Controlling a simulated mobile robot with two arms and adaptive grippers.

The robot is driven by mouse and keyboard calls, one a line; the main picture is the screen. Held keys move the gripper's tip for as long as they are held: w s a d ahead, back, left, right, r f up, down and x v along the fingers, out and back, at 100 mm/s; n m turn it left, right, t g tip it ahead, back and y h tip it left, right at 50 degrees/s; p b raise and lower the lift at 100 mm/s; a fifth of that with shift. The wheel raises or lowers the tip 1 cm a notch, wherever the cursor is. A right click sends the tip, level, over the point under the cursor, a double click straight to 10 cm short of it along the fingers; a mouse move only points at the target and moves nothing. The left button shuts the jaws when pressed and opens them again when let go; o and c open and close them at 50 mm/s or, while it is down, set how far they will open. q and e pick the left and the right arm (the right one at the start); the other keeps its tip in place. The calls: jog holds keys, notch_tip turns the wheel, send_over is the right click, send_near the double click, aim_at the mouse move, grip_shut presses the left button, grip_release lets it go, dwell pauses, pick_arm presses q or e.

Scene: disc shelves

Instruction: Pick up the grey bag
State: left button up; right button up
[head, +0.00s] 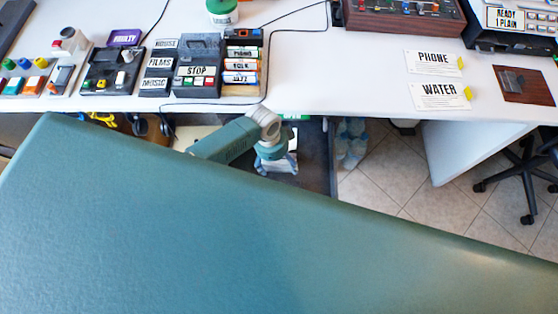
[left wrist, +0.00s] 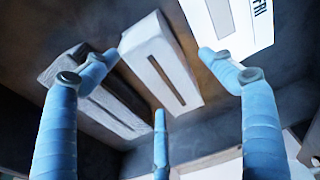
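In the left wrist view, a dark grey, slotted object (left wrist: 97,92) lies at the left, partly covered by a finger. It may be the grey bag, but I cannot tell for sure. A white slotted object (left wrist: 158,60) lies beside it, to its right. My left gripper (left wrist: 150,80) has its blue fingers spread apart, with nothing held between them. In the head view, my left gripper (head: 277,163) is low, just past the desk's front edge, its fingers mostly hidden. My right gripper is not in view.
The white desk (head: 360,90) carries labelled devices and cards near its front edge. A white printed item (left wrist: 236,22) is at the top right in the wrist view. Bluish translucent items (head: 351,142) are right of my gripper. A wheeled chair (head: 528,175) stands on the right.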

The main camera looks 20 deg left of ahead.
pick_arm(q)
jog(key=c, duration=1.2)
jog(key=shift+r, duration=0.1)
jog(key=shift+c, duration=0.2)
